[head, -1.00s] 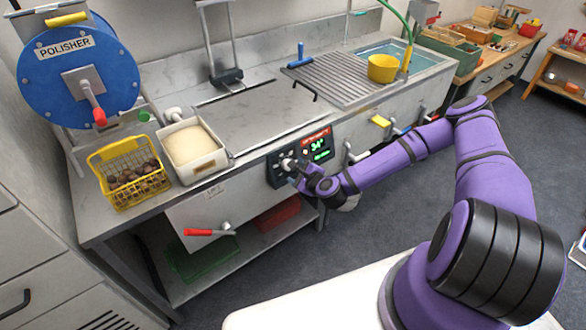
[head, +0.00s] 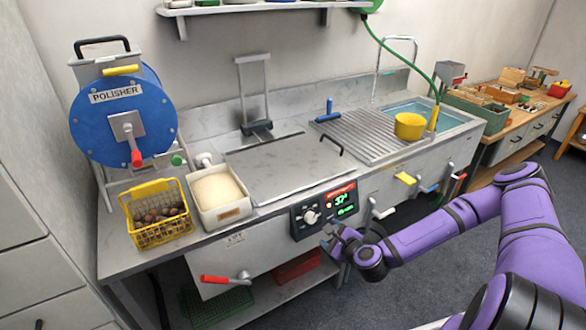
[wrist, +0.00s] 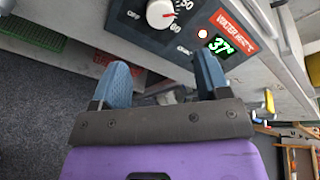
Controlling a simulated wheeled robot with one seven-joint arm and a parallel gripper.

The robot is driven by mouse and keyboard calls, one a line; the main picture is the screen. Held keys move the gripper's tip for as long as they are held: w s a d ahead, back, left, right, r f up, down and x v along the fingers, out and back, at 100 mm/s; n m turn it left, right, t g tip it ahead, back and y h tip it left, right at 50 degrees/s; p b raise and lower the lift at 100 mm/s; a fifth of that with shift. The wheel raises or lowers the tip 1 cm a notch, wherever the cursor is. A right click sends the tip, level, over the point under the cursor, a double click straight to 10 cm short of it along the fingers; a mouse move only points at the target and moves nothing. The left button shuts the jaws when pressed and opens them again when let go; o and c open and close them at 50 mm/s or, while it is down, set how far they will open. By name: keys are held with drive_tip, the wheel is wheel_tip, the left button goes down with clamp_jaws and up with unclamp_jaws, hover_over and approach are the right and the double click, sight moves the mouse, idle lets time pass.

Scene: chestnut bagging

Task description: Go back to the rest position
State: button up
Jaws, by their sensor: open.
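My gripper (head: 340,238) is open and empty, in front of the counter's control panel (head: 323,210). In the wrist view the two blue-grey fingers of my gripper (wrist: 160,82) stand apart, with nothing between them. The panel's white dial (wrist: 161,13) lies beyond the fingertips, apart from them. A green display (wrist: 218,45) reads about 37, beside a lit orange lamp. My purple arm reaches in from the right in the head view.
A yellow basket of chestnuts (head: 135,236) and a white tub (head: 240,209) stand on the counter's left. A blue polisher (head: 85,130) is behind them. A red-handled lever (head: 216,280) and several taps jut from the counter front. Open floor (head: 390,286) lies before it.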

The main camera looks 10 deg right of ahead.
drive_tip(key=s+d+r+n+g+h, duration=0.1)
drive_tip(key=s+d+r+n+g, duration=0.15)
drive_tip(key=r+n, duration=0.6)
drive_tip(key=s+d+r+n+g+h, duration=0.1)
drive_tip(key=d+r+n+g+h, duration=0.3)
drive_tip(key=r, duration=0.8)
drive_tip(key=s+d+r+n+g+y, duration=0.1)
drive_tip(key=s+r+n+g, duration=0.1)
drive_tip(key=r+n, duration=0.7)
drive_tip(key=s+a+r+n, duration=0.2)
drive_tip(key=s+a+r, duration=0.1)
drive_tip(key=s+r, duration=1.6)
drive_tip(key=s, duration=0.3)
drive_tip(key=shift+a+r, duration=0.2)
drive_tip(key=shift+r, duration=0.2)
